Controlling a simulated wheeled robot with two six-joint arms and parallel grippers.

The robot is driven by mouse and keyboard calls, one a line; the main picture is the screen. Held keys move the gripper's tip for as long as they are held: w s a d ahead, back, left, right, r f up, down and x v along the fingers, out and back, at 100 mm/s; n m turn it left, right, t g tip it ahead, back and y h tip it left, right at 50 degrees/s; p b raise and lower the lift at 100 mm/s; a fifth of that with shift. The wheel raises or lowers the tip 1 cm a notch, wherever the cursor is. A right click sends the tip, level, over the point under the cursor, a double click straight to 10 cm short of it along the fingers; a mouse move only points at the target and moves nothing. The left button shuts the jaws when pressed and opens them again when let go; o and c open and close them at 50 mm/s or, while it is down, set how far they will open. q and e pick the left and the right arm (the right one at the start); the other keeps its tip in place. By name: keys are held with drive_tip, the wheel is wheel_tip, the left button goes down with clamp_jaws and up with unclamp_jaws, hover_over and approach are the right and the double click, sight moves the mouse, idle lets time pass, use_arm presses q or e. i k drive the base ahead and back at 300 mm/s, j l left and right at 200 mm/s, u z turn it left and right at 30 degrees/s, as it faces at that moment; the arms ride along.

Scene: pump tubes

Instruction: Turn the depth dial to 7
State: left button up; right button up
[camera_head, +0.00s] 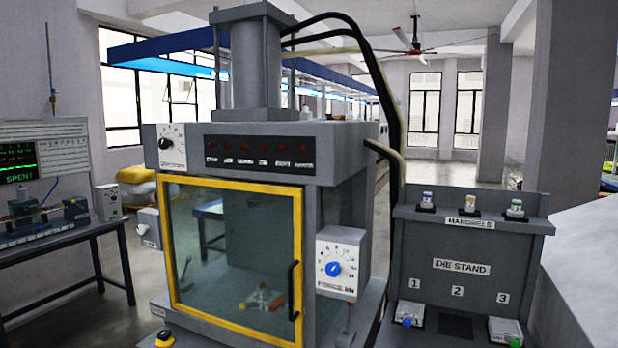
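Two dials show on the grey press machine (345,165). One is a white plate with a dark knob (171,141) at the machine's upper left; its small label is too blurred to read surely. The other is a white box with a blue knob (333,269) on the right front post, with a scale around it and a label that seems to read force. I cannot tell for sure which is the depth dial, nor read either setting exactly. Neither of my grippers is in view.
A yellow-framed glass door (235,190) with a black handle (294,290) is closed on the machine's front. A dark die stand (470,240) with small mandrels stands to the right. A bench with a screen (20,163) reading SPENT is at left.

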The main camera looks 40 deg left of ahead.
sight(164, 144)
drive_tip(key=u, duration=1.95)
